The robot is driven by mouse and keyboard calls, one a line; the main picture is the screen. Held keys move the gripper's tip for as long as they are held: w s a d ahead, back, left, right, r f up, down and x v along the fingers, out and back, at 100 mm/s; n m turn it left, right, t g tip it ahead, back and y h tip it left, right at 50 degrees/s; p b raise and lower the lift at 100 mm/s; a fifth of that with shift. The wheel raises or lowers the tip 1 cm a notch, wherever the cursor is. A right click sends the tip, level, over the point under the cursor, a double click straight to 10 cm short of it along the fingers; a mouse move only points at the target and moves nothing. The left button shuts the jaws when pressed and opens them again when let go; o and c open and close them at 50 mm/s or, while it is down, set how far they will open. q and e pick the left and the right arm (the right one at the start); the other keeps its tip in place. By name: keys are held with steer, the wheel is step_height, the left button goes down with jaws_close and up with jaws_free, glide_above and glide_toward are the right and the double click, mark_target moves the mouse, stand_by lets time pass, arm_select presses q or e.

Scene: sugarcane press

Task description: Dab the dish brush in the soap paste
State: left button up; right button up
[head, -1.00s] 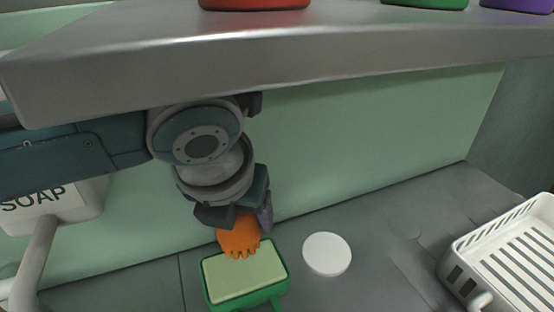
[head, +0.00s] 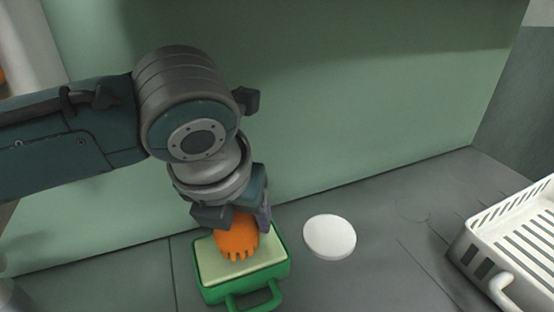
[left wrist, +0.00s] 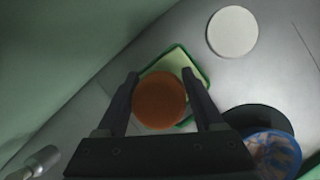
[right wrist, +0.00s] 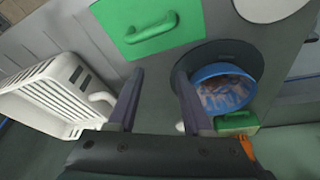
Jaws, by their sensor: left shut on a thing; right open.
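The dish brush (head: 237,238) is orange, with bristles pointing down. My left gripper (head: 238,214) is shut on it; in the left wrist view the brush's round orange top (left wrist: 159,99) sits between the fingers. The soap paste (head: 215,265) is a pale green slab in a green dish (head: 284,268) with a front handle. The bristles overlap the paste in the head view; I cannot tell whether they touch it. The brush hides part of the paste. My right gripper (right wrist: 157,88) is open and empty, away from the brush.
A white round disc (head: 330,236) lies right of the dish. A white slotted rack (head: 516,243) stands at far right. A green wall rises behind the dish. The right wrist view shows a blue bowl (right wrist: 224,82) and a green handled object (right wrist: 150,25).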

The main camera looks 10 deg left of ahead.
arm_select(q)
steer(key=shift+f+b, duration=0.3)
steer(key=shift+f, duration=0.2)
arm_select(e)
steer(key=shift+d+f, duration=0.1)
steer(key=shift+f, duration=0.2)
arm_select(q)
steer(key=shift+f+p, duration=0.1)
steer(key=shift+p, duration=0.25)
arm_select(e)
steer(key=shift+r, duration=0.35)
stand_by(1.3)
steer(key=shift+r, duration=0.1)
